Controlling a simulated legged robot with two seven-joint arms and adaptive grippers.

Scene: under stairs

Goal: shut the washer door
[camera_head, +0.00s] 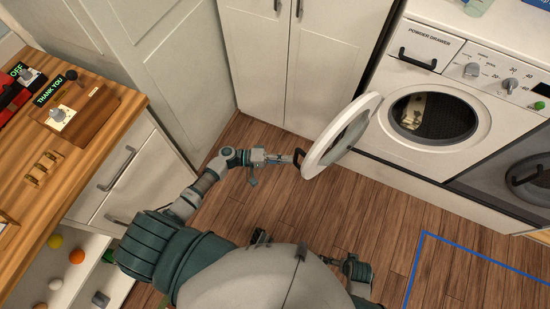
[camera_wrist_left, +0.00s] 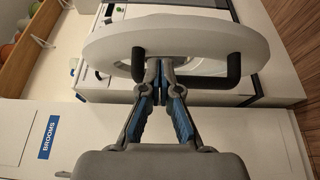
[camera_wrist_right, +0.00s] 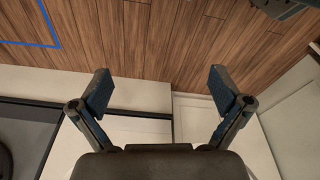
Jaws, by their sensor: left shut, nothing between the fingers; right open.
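The white washer (camera_head: 440,112) stands at the upper right with its round opening uncovered. Its white ring-shaped door (camera_head: 318,160) is swung wide open toward the left. A black handle (camera_head: 299,158) sits on the door's outer edge. My left gripper (camera_head: 292,157) is shut and empty at the handle. In the left wrist view, its closed fingertips (camera_wrist_left: 160,68) are in front of the door (camera_wrist_left: 185,25), between the two ends of the black handle (camera_wrist_left: 234,70); contact is unclear. My right gripper (camera_wrist_right: 160,88) is open and empty, above the floor and white fronts.
A second, dark-fronted machine (camera_head: 515,170) stands right of the washer. White cabinets (camera_head: 300,70) stand behind the door. A wooden-topped counter (camera_head: 100,150) with drawers is at the left. The wooden floor (camera_head: 370,215) is clear, with blue tape (camera_head: 425,250) at the right.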

